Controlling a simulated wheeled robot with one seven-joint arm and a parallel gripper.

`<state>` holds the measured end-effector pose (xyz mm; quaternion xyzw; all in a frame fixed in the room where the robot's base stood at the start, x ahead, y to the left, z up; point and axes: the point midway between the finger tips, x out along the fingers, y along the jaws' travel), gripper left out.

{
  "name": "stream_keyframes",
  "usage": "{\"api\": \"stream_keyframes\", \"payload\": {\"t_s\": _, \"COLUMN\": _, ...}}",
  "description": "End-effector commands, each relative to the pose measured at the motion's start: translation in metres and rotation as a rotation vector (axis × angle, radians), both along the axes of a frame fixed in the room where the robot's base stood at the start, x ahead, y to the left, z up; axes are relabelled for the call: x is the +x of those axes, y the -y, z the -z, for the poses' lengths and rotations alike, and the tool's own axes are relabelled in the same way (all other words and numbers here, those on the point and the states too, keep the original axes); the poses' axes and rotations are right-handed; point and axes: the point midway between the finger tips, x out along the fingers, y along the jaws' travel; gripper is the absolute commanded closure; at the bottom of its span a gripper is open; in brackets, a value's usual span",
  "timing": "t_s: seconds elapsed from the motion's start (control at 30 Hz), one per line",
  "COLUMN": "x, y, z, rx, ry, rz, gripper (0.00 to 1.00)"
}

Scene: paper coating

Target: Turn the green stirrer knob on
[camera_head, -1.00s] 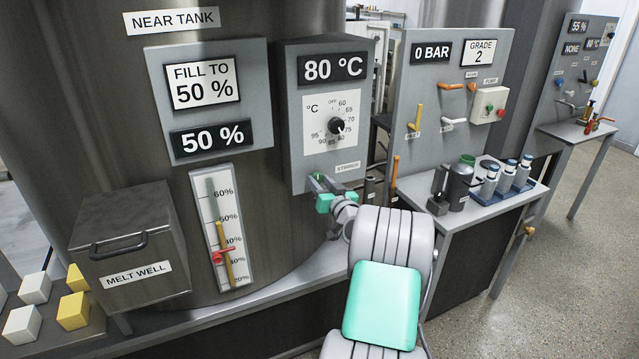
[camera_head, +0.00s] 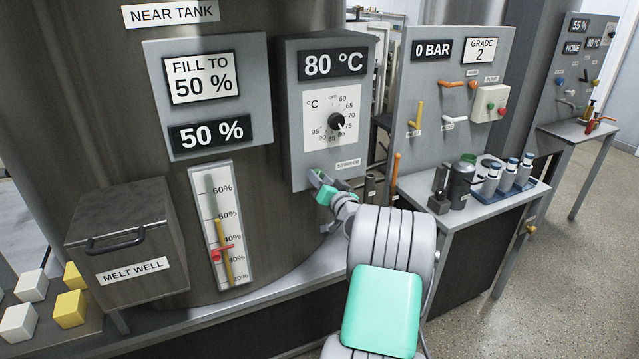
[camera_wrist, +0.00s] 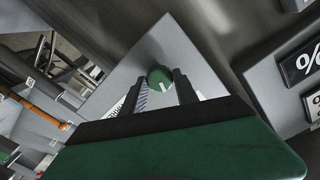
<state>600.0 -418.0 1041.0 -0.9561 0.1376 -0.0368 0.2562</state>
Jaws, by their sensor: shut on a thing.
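The green stirrer knob (camera_wrist: 160,76) shows in the wrist view, round with a white pointer line, on the grey control box. My gripper (camera_wrist: 164,84) has its two dark fingers on either side of the knob and is shut on it. The knob is mostly hidden there by the fingers. The box's display reads 80 °C, and its black temperature dial (camera_head: 337,121) sits above the gripper.
A level gauge (camera_head: 222,225) with a red pointer and the melt well box (camera_head: 120,240) stand to the left. White and yellow blocks lie at far left. A side table (camera_head: 480,225) with a dark jug and several bottles stands to the right, close to my arm.

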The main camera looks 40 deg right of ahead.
Motion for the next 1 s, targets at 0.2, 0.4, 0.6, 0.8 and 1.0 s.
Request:
{"api": "stream_keyframes", "payload": {"t_s": 0.2, "x": 0.0000, "y": 0.0001, "z": 0.0019, "rx": 0.195, "ry": 0.057, "rz": 0.000, "gripper": 1.00}}
{"api": "stream_keyframes", "payload": {"t_s": 0.4, "x": -0.0001, "y": 0.0003, "z": 0.0008, "rx": 0.372, "ry": 0.109, "rz": 0.000, "gripper": 1.00}}
{"api": "stream_keyframes", "payload": {"t_s": 0.6, "x": -0.0002, "y": 0.0004, "z": 0.0011, "rx": 0.524, "ry": 0.153, "rz": 0.000, "gripper": 1.00}}
{"api": "stream_keyframes", "payload": {"t_s": 0.8, "x": -0.0003, "y": 0.0003, "z": 0.0011, "rx": 0.630, "ry": 0.184, "rz": 0.000, "gripper": 1.00}}
{"api": "stream_keyframes", "payload": {"t_s": 1.0, "x": -0.0003, "y": 0.0003, "z": 0.0013, "rx": 0.687, "ry": 0.201, "rz": 0.000, "gripper": 1.00}}
